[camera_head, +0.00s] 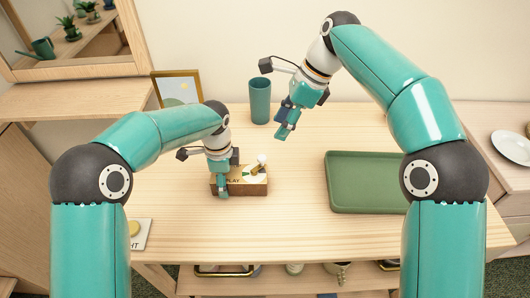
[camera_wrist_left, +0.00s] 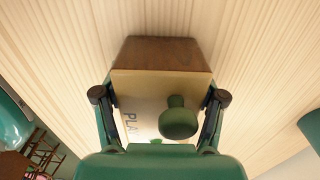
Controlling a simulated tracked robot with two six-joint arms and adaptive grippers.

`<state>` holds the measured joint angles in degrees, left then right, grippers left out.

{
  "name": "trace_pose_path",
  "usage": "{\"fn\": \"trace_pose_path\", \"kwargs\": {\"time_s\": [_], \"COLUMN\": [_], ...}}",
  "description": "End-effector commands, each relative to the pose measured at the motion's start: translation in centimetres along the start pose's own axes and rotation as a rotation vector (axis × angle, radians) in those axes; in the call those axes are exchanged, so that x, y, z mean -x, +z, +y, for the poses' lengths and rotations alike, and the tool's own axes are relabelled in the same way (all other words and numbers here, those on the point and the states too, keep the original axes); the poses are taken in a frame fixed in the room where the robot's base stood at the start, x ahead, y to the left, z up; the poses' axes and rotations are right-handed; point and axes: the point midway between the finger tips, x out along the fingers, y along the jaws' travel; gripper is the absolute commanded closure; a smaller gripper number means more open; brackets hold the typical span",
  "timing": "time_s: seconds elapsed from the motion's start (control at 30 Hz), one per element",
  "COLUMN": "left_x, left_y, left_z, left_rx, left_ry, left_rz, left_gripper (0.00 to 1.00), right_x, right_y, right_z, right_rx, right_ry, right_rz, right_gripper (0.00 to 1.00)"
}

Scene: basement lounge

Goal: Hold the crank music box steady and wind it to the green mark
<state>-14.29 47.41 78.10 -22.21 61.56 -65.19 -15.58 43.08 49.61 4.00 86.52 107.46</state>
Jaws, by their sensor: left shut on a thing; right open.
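The crank music box (camera_head: 252,187) is a small wooden block with a pale top marked "PLAY", on the table left of centre. A crank with a round knob (camera_head: 262,158) stands at its right part, and a small green patch shows beside it. My left gripper (camera_head: 222,188) is shut on the music box; the left wrist view shows a finger on each side of the box (camera_wrist_left: 160,53), with the knob (camera_wrist_left: 180,118) between them. Part of the top is hidden by the gripper. My right gripper (camera_head: 284,131) is open and empty, above the table behind the box.
A teal cup (camera_head: 260,100) stands at the back, near my right gripper. A green tray (camera_head: 365,183) lies to the right. A picture frame (camera_head: 178,88) stands at the back left, and a card (camera_head: 136,235) lies front left. The table between box and tray is clear.

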Motion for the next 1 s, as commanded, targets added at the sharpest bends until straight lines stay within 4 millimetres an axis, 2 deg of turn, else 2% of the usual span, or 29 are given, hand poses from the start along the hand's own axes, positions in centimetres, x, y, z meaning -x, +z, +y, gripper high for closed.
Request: {"fn": "trace_pose_path", "kwargs": {"time_s": [0.1, 0.23, 0.7, 0.83, 1.0], "left_x": [0.1, 0.1, 0.1, 0.1, 0.1], "left_y": [0.0, 0.0, 0.0, 0.0, 0.0], "left_z": [0.0, 0.0, 0.0, 0.0, 0.0], "left_rx": [0.0, 0.0, 0.0, 0.0, 0.0], "left_ry": [-0.002, -0.002, -0.002, -0.002, -0.002], "left_rz": [0.001, 0.001, 0.001, 0.001, 0.001], "left_gripper": [0.81, 0.81, 0.81, 0.81, 0.81], "right_x": [0.1, -1.2, -9.6, -10.8, -11.4], "right_y": [-0.2, -0.3, -0.5, -0.5, -0.6], "right_z": [-0.2, -0.2, -0.4, -0.5, -0.5], "right_rx": [-0.01, -0.01, -0.009, -0.009, -0.008], "right_ry": [-0.024, -0.025, -0.022, -0.024, -0.025], "right_rz": [0.027, 0.031, 0.029, 0.028, 0.027], "right_gripper": [0.5, 0.5, 0.5, 0.5, 0.5]}}
